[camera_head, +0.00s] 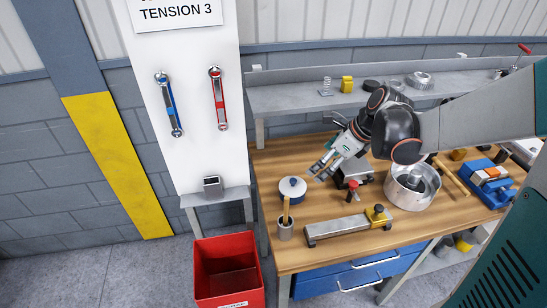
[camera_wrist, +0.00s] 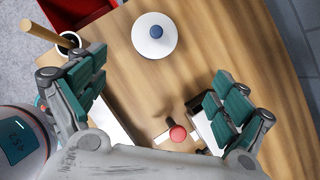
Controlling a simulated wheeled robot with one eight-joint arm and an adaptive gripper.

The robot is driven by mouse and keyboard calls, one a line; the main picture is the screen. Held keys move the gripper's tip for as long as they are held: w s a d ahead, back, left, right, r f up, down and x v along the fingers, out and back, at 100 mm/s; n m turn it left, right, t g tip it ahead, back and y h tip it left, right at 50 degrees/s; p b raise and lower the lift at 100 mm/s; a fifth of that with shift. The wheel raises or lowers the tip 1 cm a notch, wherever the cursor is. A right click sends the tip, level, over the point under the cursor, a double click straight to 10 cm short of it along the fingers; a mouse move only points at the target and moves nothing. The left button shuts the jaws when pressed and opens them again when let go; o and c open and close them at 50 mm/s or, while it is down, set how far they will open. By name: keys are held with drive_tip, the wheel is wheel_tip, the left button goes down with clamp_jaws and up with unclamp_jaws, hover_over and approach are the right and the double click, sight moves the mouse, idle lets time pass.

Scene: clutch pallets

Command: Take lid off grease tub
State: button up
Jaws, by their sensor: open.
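The grease tub (camera_head: 293,199) is a small blue tub on the left part of the wooden workbench. Its white lid (camera_head: 285,187) with a blue knob (camera_head: 293,181) sits on top. In the wrist view the round white lid (camera_wrist: 141,47) and its blue knob (camera_wrist: 156,31) show from above, ahead of the fingers, and hide the tub. My gripper (camera_head: 321,168) is open and empty, above the bench just right of the tub and apart from it. In the wrist view its green-padded fingers (camera_wrist: 160,72) stand wide apart.
A cup with a wooden-handled tool (camera_head: 285,231) stands close in front of the tub. A red-knobbed device (camera_head: 352,190) lies below and right of my gripper. A metal bar (camera_head: 338,229) and metal pot (camera_head: 413,188) are further right. A red bin (camera_head: 228,268) stands on the floor.

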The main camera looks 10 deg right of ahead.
drive_tip(key=b, duration=0.3)
approach(297, 187)
drive_tip(key=shift+w+a+f, duration=0.25)
drive_tip(key=shift+w+f, duration=0.25)
drive_tip(key=shift+w, duration=0.05)
drive_tip(key=shift+w+a+f, duration=0.2)
drive_tip(key=shift+w+f, duration=0.3)
drive_tip(key=shift+w, duration=0.05)
drive_tip(key=x, duration=0.2)
drive_tip(key=a+b+x, duration=0.1)
drive_tip(key=x, duration=0.1)
drive_tip(key=shift+a, duration=0.1)
drive_tip(key=shift+w+a+f+b, duration=0.1)
drive_tip(key=shift+w+f+b, duration=0.05)
drive_tip(key=shift+f+b, duration=0.2)
drive_tip(key=shift+c, duration=0.4)
drive_tip(key=c, duration=0.8)
